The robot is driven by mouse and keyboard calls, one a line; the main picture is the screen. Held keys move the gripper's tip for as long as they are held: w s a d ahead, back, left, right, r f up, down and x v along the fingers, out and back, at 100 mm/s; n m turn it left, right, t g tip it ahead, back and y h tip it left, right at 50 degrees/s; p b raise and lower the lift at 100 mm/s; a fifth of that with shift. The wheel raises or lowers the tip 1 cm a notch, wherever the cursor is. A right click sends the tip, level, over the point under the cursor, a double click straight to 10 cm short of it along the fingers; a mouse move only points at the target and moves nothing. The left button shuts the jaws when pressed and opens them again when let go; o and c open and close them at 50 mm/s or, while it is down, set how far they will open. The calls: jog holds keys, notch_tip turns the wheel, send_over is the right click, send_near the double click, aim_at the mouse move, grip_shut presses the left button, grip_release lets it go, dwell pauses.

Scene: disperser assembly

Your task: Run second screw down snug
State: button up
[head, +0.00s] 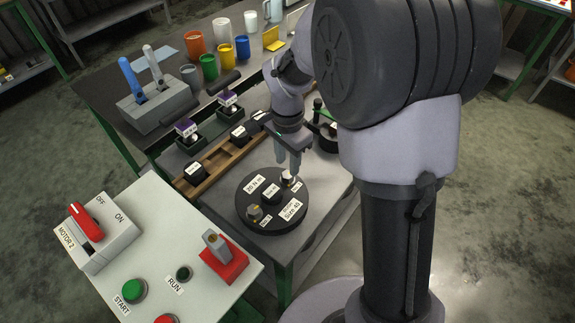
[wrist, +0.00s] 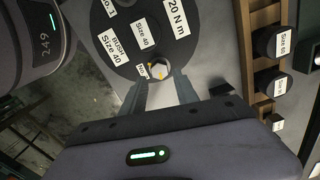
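The round black disperser plate (head: 272,222) lies on the grey work table, with white labels reading 20 N m and Size 40. The second screw (head: 288,179), a silver head, is at the plate's far right edge by a No. label; it shows with a yellow mark in the wrist view (wrist: 158,69). My gripper (head: 289,171) points down at it, with its fingertips against both sides of the head in the wrist view (wrist: 160,76). The first screw (head: 255,213), with a yellow mark, sits at the plate's near left. The screw shafts are hidden.
A black hub (head: 271,191) stands up at the plate's middle. A wooden rack (head: 215,163) with black labelled parts lies behind the plate. A control panel (head: 160,225) with switches is at the near left. Cups and a tool block (head: 158,107) stand on the back table.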

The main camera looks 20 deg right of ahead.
aim_at(287, 174)
notch_tip(287, 174, up, 13)
jog(key=p, duration=0.4)
jog(key=s+a+r+n+t+y+b, duration=0.1)
jog(key=s+r+n+t, duration=0.2)
jog(key=s, duration=0.7)
jog(key=s+a+r+n+t+y, duration=0.1)
jog(key=s+n, duration=0.4)
jog(key=s, duration=0.5)
notch_tip(287, 174, up, 2)
jog(key=shift+a+r+t+b, duration=0.2)
jog(key=shift+a+t+b, duration=0.15)
jog(key=shift+a+t, duration=0.45)
